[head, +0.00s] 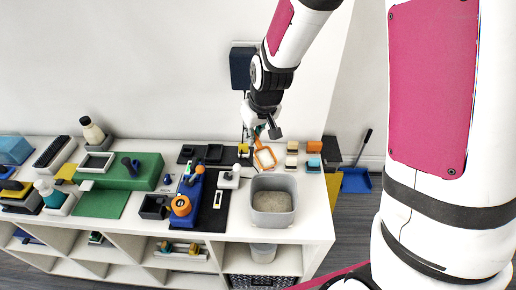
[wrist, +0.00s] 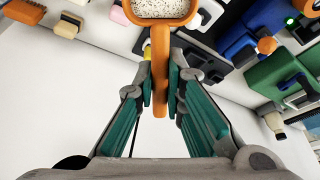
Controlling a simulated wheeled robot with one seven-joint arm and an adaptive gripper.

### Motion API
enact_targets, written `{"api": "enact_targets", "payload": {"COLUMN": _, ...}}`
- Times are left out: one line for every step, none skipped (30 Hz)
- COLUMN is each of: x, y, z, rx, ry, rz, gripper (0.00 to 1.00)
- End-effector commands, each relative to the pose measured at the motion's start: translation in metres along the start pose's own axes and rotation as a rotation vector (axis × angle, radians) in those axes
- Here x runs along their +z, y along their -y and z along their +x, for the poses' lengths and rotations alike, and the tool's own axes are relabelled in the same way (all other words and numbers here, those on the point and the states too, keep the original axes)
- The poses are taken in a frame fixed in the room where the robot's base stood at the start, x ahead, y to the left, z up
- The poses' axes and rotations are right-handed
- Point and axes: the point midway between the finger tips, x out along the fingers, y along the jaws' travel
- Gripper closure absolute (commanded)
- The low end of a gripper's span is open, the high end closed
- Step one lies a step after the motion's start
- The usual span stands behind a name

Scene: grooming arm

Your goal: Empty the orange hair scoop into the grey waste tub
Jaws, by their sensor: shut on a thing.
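The orange hair scoop (head: 265,158) is just behind the grey waste tub (head: 272,219) on the white counter. In the wrist view the scoop (wrist: 160,14) is at the top edge, with pale speckled material in its pan. My gripper (head: 263,133) is shut on its handle, which lies between the two fingers (wrist: 161,88) and points back toward the palm. The tub is open at the top and holds greyish-brown material. I cannot tell how far the scoop is above the counter.
A blue stand with an orange roll (head: 181,206) and a white block-like tool (head: 229,179) are left of the tub. Small orange and cream blocks (head: 313,147) are behind it to the right. The counter's right edge is close to the tub. A blue dustpan (head: 355,181) is on the floor.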

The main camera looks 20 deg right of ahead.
Motion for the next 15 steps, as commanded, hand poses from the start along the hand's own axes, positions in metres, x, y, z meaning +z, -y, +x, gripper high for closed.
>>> {"api": "enact_targets", "payload": {"x": 0.000, "y": 0.000, "z": 0.000, "rx": 0.000, "ry": 0.000, "rz": 0.000, "gripper": 1.00}}
{"api": "enact_targets", "payload": {"x": 0.000, "y": 0.000, "z": 0.000, "rx": 0.000, "ry": 0.000, "rz": 0.000, "gripper": 1.00}}
{"api": "enact_targets", "payload": {"x": 0.000, "y": 0.000, "z": 0.000, "rx": 0.000, "ry": 0.000, "rz": 0.000, "gripper": 1.00}}
{"api": "enact_targets", "payload": {"x": 0.000, "y": 0.000, "z": 0.000, "rx": 0.000, "ry": 0.000, "rz": 0.000, "gripper": 1.00}}
{"api": "enact_targets", "payload": {"x": 0.000, "y": 0.000, "z": 0.000, "rx": 0.000, "ry": 0.000, "rz": 0.000, "gripper": 1.00}}
{"api": "enact_targets", "payload": {"x": 0.000, "y": 0.000, "z": 0.000, "rx": 0.000, "ry": 0.000, "rz": 0.000, "gripper": 1.00}}
{"api": "enact_targets", "payload": {"x": 0.000, "y": 0.000, "z": 0.000, "rx": 0.000, "ry": 0.000, "rz": 0.000, "gripper": 1.00}}
{"api": "enact_targets", "payload": {"x": 0.000, "y": 0.000, "z": 0.000, "rx": 0.000, "ry": -0.002, "rz": 0.000, "gripper": 1.00}}
{"api": "enact_targets", "payload": {"x": 0.001, "y": -0.001, "z": -0.001, "rx": 0.000, "ry": -0.010, "rz": 0.002, "gripper": 1.00}}
{"api": "enact_targets", "payload": {"x": 0.001, "y": -0.001, "z": -0.003, "rx": -0.001, "ry": -0.019, "rz": 0.003, "gripper": 1.00}}
{"api": "enact_targets", "payload": {"x": 0.002, "y": -0.001, "z": -0.004, "rx": -0.001, "ry": -0.033, "rz": 0.002, "gripper": 1.00}}
{"api": "enact_targets", "payload": {"x": 0.003, "y": -0.001, "z": -0.006, "rx": -0.001, "ry": -0.053, "rz": 0.004, "gripper": 1.00}}
{"api": "enact_targets", "payload": {"x": 0.004, "y": -0.001, "z": -0.009, "rx": 0.000, "ry": -0.072, "rz": 0.003, "gripper": 1.00}}
{"api": "enact_targets", "payload": {"x": 0.004, "y": -0.002, "z": -0.011, "rx": 0.001, "ry": -0.089, "rz": 0.004, "gripper": 1.00}}
{"api": "enact_targets", "payload": {"x": 0.004, "y": -0.001, "z": -0.012, "rx": 0.000, "ry": -0.107, "rz": 0.003, "gripper": 1.00}}
